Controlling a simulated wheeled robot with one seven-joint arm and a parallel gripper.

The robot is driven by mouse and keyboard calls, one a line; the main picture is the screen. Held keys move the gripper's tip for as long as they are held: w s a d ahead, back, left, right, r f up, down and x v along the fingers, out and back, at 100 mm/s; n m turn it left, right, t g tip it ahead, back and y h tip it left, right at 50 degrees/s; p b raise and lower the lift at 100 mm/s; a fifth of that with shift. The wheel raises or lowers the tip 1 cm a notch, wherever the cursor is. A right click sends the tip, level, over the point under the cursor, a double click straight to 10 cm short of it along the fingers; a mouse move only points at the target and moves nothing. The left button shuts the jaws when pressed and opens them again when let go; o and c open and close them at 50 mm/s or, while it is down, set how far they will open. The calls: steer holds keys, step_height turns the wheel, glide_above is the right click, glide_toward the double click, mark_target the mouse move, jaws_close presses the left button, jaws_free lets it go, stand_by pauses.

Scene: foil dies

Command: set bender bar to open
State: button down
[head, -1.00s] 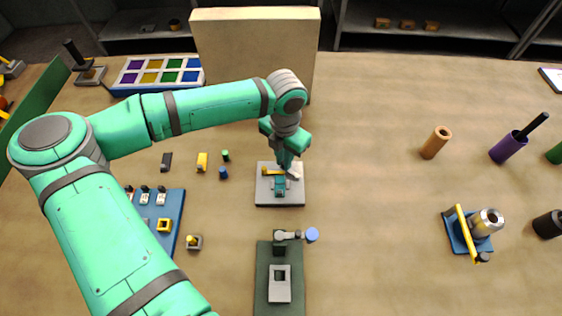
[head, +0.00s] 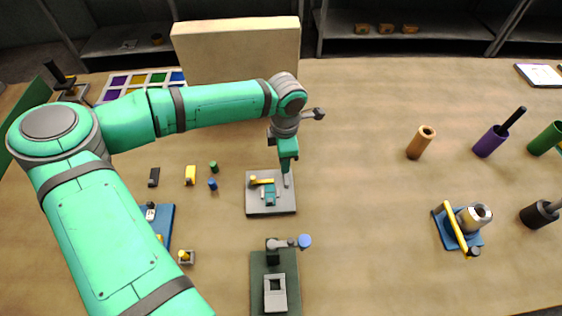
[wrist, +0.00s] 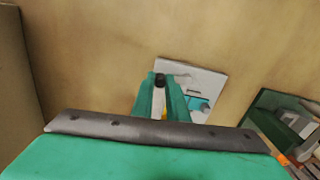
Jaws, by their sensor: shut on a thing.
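The bender looks to be the light grey plate (head: 256,207) in the head view, with a teal block (head: 269,196) and a yellow bar (head: 262,181) on it. A grey bar (head: 287,181) stands at the plate's far right, just below my fingertips. My gripper (head: 288,168) points down there. In the wrist view my gripper (wrist: 160,98) is shut on a slim piece with a dark round end (wrist: 160,80). It is likely the bender bar, but the fingers hide most of it. The plate also shows in the wrist view (wrist: 205,72), beyond the fingers.
A dark green fixture (head: 259,285) with a blue-knobbed lever (head: 304,241) stands in front of the plate. A beige box (head: 236,55) stands behind. A blue-based clamp (head: 445,232) and upright cylinders are at right. The table between is clear.

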steer(key=shift+d+m, duration=0.15)
steer(key=shift+m, duration=0.35)
steer(key=shift+w, duration=0.15)
steer(key=c, duration=1.7)
jaws_free()
steer(key=shift+c, duration=0.2)
steer(key=shift+d, duration=0.1)
step_height(320, 180, up, 11)
